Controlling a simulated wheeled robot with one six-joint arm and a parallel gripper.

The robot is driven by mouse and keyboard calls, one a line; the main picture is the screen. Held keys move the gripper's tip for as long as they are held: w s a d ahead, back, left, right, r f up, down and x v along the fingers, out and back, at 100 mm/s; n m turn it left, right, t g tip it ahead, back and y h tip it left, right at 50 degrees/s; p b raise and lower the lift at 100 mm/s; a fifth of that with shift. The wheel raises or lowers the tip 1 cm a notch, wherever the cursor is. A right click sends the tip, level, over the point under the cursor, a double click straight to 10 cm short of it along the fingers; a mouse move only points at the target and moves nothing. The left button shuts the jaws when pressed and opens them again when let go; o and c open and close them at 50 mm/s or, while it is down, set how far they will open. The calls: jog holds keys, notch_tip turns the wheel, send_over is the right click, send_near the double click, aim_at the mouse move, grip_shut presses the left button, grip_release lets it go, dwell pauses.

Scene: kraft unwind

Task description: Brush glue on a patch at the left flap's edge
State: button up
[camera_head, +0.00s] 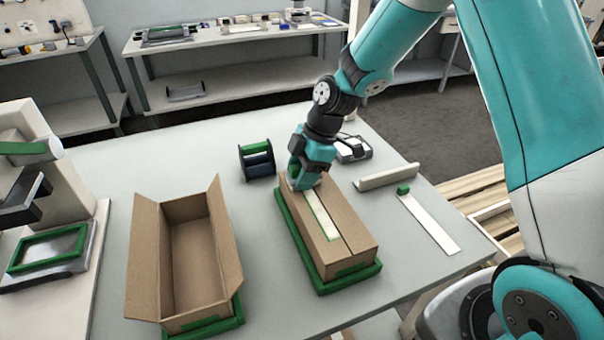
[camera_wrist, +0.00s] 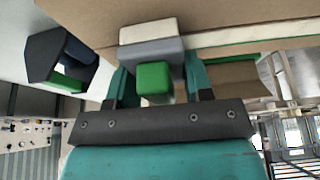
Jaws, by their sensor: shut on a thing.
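A closed cardboard box (camera_head: 345,235) lies in a green tray (camera_head: 350,280), its two top flaps meeting at a lengthwise seam. A pale strip with a green outline (camera_head: 322,218) runs along the left flap's edge by the seam. My gripper (camera_head: 304,180) is over the box's far end, shut on a brush. In the wrist view the brush (camera_wrist: 152,50) shows a green handle, a grey collar and a pale tip, close against the cardboard. I cannot tell whether the tip touches. My gripper hides the far end of the strip in the head view.
An open, empty box (camera_head: 190,262) stands at the left on its own green base. A dark spool holder (camera_head: 256,160) is behind. To the right are a cream bar (camera_head: 388,176), a white strip with a green block (camera_head: 428,222), and a small grey device (camera_head: 352,148). Bare table lies between the boxes.

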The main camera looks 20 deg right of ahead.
jog(key=shift+r, duration=0.15)
notch_tip(320, 180, up, 6)
jog(key=p, duration=0.4)
dwell(0.8)
jog(key=shift+f+b, duration=1.9)
jog(key=shift+f, duration=0.75)
jog(key=shift+f+b, duration=0.4)
jog(key=shift+f, duration=0.1)
jog(key=shift+s+b, duration=0.45)
jog(key=shift+b, duration=0.2)
jog(key=shift+w, duration=0.1)
jog(key=shift+w+f, duration=0.1)
